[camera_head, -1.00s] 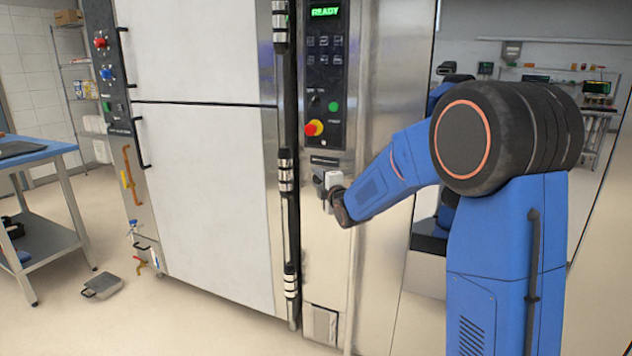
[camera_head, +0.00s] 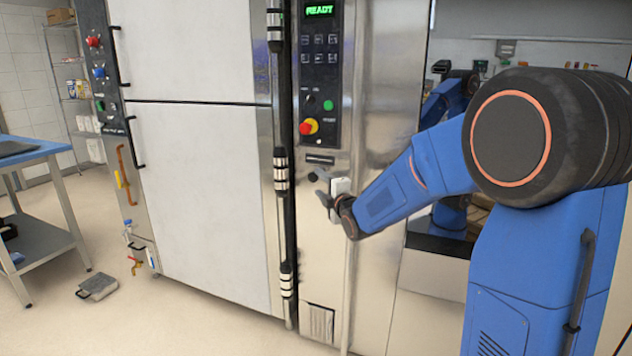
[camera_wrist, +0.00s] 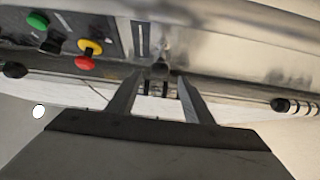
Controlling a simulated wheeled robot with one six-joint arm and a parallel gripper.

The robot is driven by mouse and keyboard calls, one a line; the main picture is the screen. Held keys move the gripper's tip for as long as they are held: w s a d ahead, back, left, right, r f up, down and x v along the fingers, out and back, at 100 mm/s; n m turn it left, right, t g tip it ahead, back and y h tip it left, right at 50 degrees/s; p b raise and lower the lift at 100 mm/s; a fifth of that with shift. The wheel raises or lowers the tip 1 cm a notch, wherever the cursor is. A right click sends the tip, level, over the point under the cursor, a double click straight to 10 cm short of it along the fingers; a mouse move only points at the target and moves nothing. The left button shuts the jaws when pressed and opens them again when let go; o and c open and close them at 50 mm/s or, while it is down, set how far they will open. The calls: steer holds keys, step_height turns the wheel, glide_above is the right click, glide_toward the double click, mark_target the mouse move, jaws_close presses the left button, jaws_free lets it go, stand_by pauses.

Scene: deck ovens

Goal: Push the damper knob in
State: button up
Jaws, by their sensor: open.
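The damper knob appears to be the small dark round knob (camera_head: 313,177) on the steel oven front, below the control panel and a dark slot-like plate. My gripper (camera_head: 324,190) is in front of the steel, close to this knob and slightly below and right of it in the head view. In the wrist view, my gripper (camera_wrist: 158,80) has its two fingers apart, with nothing seen held. A dark rounded end (camera_wrist: 160,68) shows between the fingertips, probably the same knob. Whether the fingers touch it, and how far it sticks out, I cannot tell.
A red-and-yellow emergency button (camera_head: 308,127) and a green button (camera_head: 328,105) sit above on the control panel. A vertical door bar (camera_head: 281,215) runs left of my gripper. A blue-topped table (camera_head: 30,152) stands far left. A grey object (camera_head: 97,287) lies on the floor.

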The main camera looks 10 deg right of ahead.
steer(key=s+d, duration=0.1)
steer(key=s, duration=0.9)
steer(key=shift+d, duration=0.3)
